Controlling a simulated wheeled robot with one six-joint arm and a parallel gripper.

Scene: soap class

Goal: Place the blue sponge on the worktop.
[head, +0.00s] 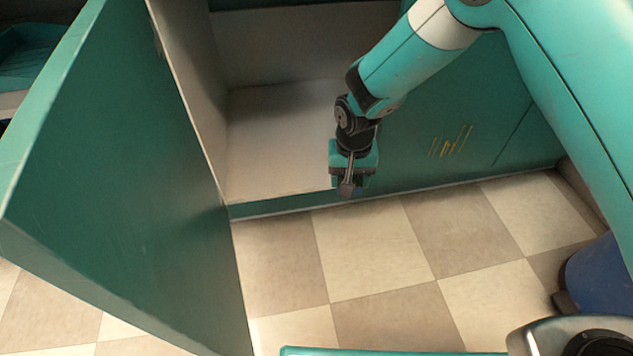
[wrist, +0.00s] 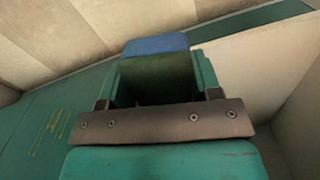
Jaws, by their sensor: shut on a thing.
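My gripper (head: 349,186) hangs at the front edge of an open cabinet in the head view, pointing down. In the wrist view my gripper (wrist: 159,76) is shut on the blue sponge (wrist: 156,45), with one finger on each side of it. The sponge has a bright blue face and a dark green part nearer the camera. In the head view it is mostly hidden by the gripper. I cannot make out the worktop in either view.
The open cabinet (head: 280,135) has an empty pale floor. Its teal door (head: 120,190) stands wide open at the left. A closed teal front (head: 455,125) is to the right of the gripper. The checkered floor (head: 370,260) in front is clear.

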